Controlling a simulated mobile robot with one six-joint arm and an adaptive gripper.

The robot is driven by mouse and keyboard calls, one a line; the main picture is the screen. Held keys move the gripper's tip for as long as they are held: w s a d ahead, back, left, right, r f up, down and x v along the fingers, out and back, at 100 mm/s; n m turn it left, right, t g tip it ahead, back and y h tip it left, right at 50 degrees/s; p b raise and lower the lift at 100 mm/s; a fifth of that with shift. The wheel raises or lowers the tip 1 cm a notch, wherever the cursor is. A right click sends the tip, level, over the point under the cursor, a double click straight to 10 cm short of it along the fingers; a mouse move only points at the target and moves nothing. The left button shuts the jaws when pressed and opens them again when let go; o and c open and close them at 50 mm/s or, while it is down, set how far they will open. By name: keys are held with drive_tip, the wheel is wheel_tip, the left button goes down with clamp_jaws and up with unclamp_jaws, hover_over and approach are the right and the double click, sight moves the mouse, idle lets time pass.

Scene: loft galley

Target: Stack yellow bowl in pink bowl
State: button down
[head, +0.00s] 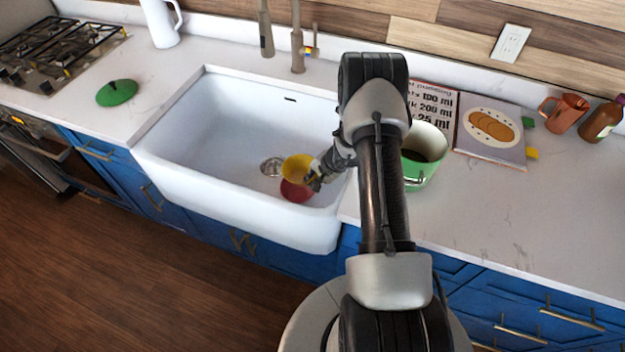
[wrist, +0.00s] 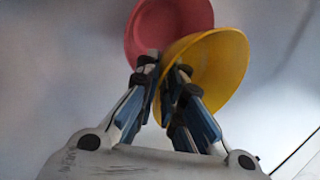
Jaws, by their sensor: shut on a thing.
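The yellow bowl (head: 296,167) is in the sink area in the head view, right above the pink bowl (head: 296,191), which looks reddish and sits in the sink. My gripper (head: 314,179) is shut on the right side of the yellow bowl's rim. In the wrist view the yellow bowl (wrist: 217,68) is tilted at the fingertips of my gripper (wrist: 166,75) and covers part of the pink bowl (wrist: 165,26) behind it. Whether the two bowls touch cannot be told.
The white sink (head: 215,120) has walls all round and a drain (head: 271,167) left of the bowls. A faucet (head: 297,45) stands behind it. A green pot (head: 425,150) and an open cookbook (head: 490,132) are on the counter at right. A green lid (head: 117,92) lies at left.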

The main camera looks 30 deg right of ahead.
drive_tip(key=shift+r, duration=0.15)
drive_tip(key=shift+f+b, duration=0.55)
drive_tip(key=shift+b, duration=0.35)
drive_tip(key=c, duration=1.7)
unclamp_jaws()
